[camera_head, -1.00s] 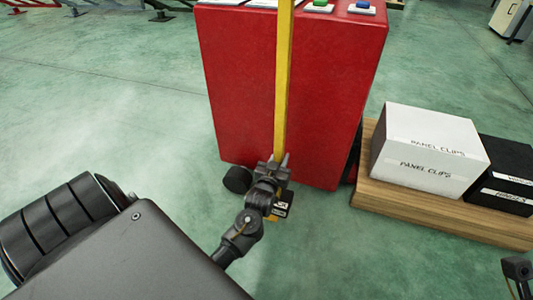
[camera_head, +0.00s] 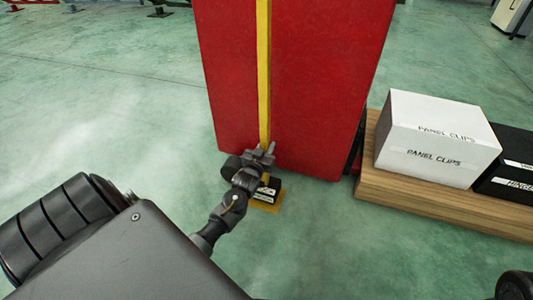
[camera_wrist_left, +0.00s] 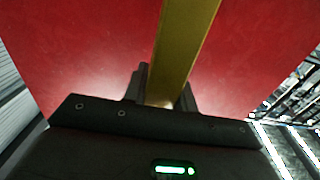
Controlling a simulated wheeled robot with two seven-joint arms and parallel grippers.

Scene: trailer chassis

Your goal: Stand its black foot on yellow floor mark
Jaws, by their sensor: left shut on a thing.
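A yellow upright post (camera_head: 264,75) stands in front of the red cabinet, its upper end out of view. My left gripper (camera_head: 262,152) is shut on the post near its lower end. The left wrist view also shows the post (camera_wrist_left: 185,50) between the fingers (camera_wrist_left: 160,88). Below the gripper is the post's black foot (camera_head: 264,191) with white labels, partly hidden by my wrist. The yellow floor mark (camera_head: 272,207) shows around the foot's lower and right edges. I cannot tell whether the foot touches the floor.
The red cabinet (camera_head: 320,80) is close behind the post. At right, a wooden pallet (camera_head: 400,200) carries a white panel clips box (camera_head: 435,135) and a black box (camera_head: 510,175). The green floor is clear at left and in front.

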